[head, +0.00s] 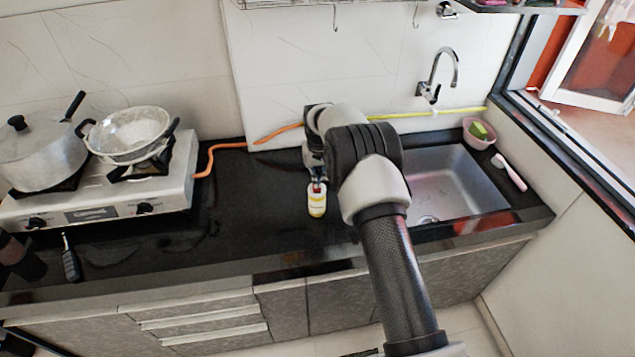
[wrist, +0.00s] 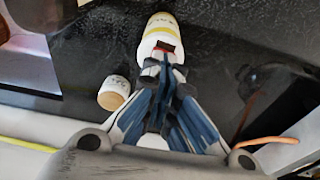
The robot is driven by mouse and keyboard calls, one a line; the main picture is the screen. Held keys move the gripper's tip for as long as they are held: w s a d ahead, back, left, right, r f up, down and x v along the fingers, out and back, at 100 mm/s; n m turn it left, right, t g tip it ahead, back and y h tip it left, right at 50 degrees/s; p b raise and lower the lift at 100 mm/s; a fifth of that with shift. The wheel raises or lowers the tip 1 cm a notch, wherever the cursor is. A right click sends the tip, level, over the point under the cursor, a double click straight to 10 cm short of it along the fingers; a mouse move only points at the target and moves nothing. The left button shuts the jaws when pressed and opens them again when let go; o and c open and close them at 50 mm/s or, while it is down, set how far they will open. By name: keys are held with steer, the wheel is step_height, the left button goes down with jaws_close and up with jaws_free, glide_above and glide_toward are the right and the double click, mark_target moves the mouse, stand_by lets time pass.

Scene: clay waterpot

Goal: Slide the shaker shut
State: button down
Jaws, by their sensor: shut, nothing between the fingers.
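The shaker (head: 317,204) is a small white container with a yellow band, on the black counter left of the sink. Its end facing my gripper shows a red patch. In the wrist view the shaker (wrist: 158,27) is at the top centre, with a dark red patch at its near end. My gripper (wrist: 163,66) is shut and empty, its fingertips at that end. I cannot tell whether they touch it, or how far the shaker is open. In the head view my gripper (head: 317,178) is partly hidden by my arm.
A second small white container with a tan top (wrist: 114,93) stands left of my fingers in the wrist view. A stove (head: 110,195) with a pot (head: 40,152) is left. The sink (head: 450,185) is right. The counter left of the shaker is mostly clear.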

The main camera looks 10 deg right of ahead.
steer(key=shift+s+a+f, duration=0.1)
steer(key=shift+s+f, duration=0.1)
steer(key=shift+s, duration=0.35)
steer(key=shift+s+f, duration=0.15)
steer(key=shift+s, duration=0.35)
steer(key=shift+r, duration=0.1)
stand_by(0.5)
steer(key=shift+w+r+p, duration=0.25)
steer(key=shift+r+p, duration=0.3)
steer(key=shift+r, duration=0.2)
steer(key=shift+r+p, duration=1.35)
steer(key=shift+r, duration=1.55)
